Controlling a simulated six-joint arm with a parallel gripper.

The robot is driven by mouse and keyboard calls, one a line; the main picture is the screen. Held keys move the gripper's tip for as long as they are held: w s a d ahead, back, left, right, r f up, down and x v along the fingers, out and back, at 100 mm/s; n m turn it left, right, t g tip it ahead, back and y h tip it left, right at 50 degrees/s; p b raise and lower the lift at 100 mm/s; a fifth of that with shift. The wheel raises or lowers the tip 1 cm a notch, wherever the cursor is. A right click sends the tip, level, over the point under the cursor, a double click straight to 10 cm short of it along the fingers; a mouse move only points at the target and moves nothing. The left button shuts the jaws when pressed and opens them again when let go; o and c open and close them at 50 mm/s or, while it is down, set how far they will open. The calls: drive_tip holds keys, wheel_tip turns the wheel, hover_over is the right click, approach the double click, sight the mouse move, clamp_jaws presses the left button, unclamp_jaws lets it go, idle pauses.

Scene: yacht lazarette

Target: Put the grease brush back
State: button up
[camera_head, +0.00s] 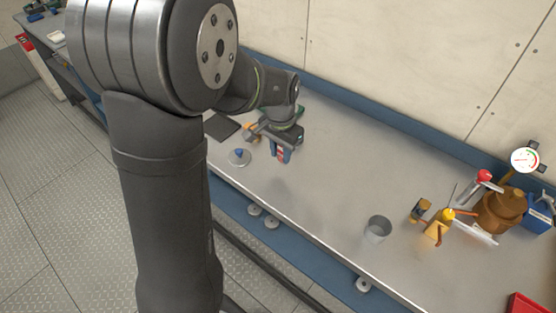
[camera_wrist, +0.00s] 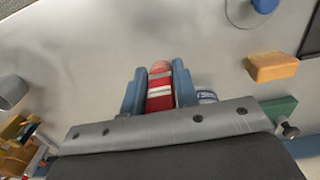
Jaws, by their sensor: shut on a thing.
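My gripper (camera_head: 281,156) is over the left part of the steel bench, its blue fingers pointing down. In the wrist view my gripper (camera_wrist: 159,88) is shut on a red item with white bands (camera_wrist: 160,92) and a pinkish rounded end. The red item also shows between the fingers in the head view (camera_head: 281,155). Most of it is hidden, so I cannot tell whether it is the grease brush. A grey open cup (camera_head: 378,228) stands on the bench to the right. It is at the left edge of the wrist view (camera_wrist: 12,92).
A disc with a blue knob (camera_head: 239,155), an orange block (camera_wrist: 272,66) and a dark flat pad (camera_head: 221,126) lie near my gripper. Further right are a yellow oil can (camera_head: 439,222), a brown pot (camera_head: 499,211) and a gauge (camera_head: 524,159). The middle of the bench is clear.

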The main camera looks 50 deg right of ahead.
sight(278, 169)
drive_tip(key=shift+w+f, duration=0.4)
drive_tip(key=shift+w, duration=0.15)
drive_tip(key=shift+f, duration=1.95)
drive_tip(key=shift+f, duration=0.15)
drive_tip(key=o, duration=1)
drive_tip(key=shift+c, duration=0.2)
wheel_tip(278, 169, up, 12)
drive_tip(key=shift+r, duration=0.2)
